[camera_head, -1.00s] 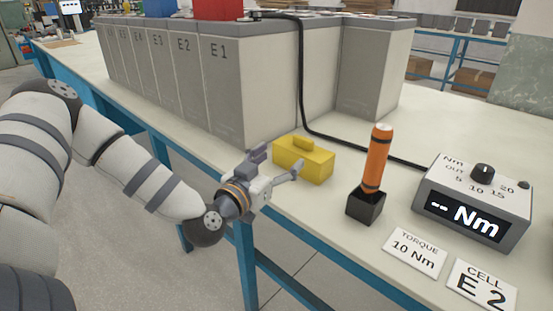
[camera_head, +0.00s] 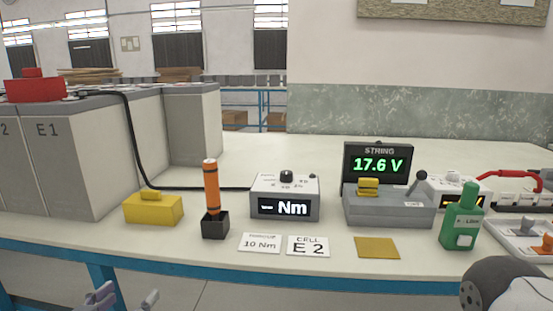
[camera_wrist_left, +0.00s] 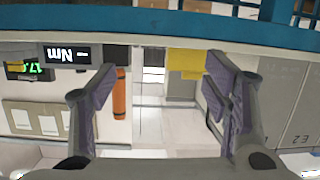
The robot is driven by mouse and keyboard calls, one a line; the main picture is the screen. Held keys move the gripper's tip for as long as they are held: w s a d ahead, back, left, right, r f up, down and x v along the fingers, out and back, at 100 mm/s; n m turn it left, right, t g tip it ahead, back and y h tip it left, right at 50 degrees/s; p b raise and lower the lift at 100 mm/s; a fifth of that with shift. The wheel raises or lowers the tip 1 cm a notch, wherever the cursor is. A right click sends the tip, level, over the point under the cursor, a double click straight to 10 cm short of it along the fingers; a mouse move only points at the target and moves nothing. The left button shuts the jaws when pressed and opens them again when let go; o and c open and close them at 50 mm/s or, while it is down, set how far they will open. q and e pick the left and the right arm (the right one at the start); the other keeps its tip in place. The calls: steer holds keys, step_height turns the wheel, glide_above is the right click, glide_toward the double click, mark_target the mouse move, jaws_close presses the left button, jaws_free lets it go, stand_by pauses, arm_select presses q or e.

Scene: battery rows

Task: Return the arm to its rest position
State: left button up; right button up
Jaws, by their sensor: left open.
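My left gripper (camera_head: 122,299) shows only at the bottom edge of the head view, in front of the bench. In the left wrist view its two fingers (camera_wrist_left: 160,88) stand wide apart with nothing between them. The bench (camera_head: 330,264) lies beyond it, and its blue edge also shows in the left wrist view (camera_wrist_left: 190,26). The rest of the left arm is out of the head view. My right gripper is not in view.
On the bench stand grey cells (camera_head: 100,160), a yellow block (camera_head: 153,209), an orange tool (camera_head: 211,188) in a black holder, a torque display (camera_head: 285,197), a string meter (camera_head: 388,202) and a green bottle (camera_head: 462,222). Free floor lies before the bench.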

arm_select(q)
steer(key=s+d+f+g+h, duration=0.1)
steer(key=s+d+f+g, duration=0.3)
steer(key=s+f, duration=0.3)
steer(key=s+d+f+g+h, duration=0.1)
steer(key=s+d+f+g, duration=0.35)
steer(key=f, duration=0.35)
steer(key=s+f+g+y, duration=0.1)
steer(key=s+g, duration=0.2)
steer(key=s, duration=0.5)
steer(key=s+a+f+g, duration=0.1)
steer(key=s+f+g, duration=0.1)
steer(key=s, duration=0.7)
steer(key=s+f+g+y, duration=0.1)
steer(key=s+g, duration=0.3)
steer(key=s, duration=0.5)
steer(key=shift+s+a+f+y+p, duration=0.15)
steer(key=shift+a+f+y+p, duration=0.2)
steer(key=shift+f, duration=0.4)
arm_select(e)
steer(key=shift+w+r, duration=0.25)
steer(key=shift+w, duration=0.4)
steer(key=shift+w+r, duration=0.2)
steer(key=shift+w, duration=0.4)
